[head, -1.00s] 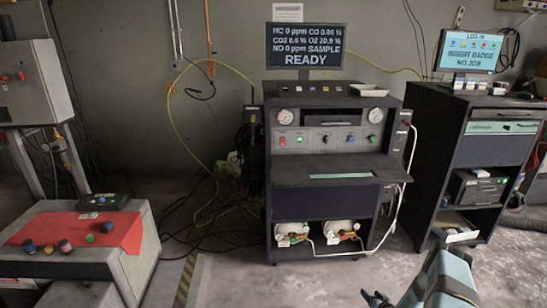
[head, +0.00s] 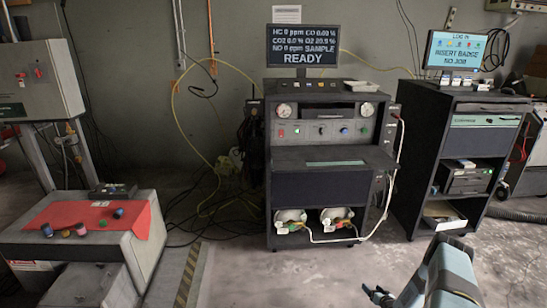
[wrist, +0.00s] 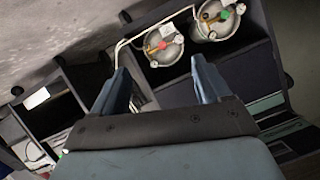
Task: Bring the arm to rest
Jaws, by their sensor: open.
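My gripper (head: 380,297) is low at the bottom right of the head view, in front of the dark analyser cabinet (head: 325,190) and above the concrete floor. Part of it is cut off by the frame's edge. In the wrist view my gripper (wrist: 158,85) shows its two blue-grey fingers spread apart, with nothing between them. Beyond the fingers are two round metal canisters (wrist: 163,45) with hoses on the cabinet's lower shelf. My fingers look apart from them.
A second dark cabinet (head: 455,170) with a login screen (head: 465,51) stands at right. At left, a grey bench with a red mat (head: 75,212) holds several small coloured caps. Cables (head: 215,215) lie behind. The floor (head: 270,275) in front is clear.

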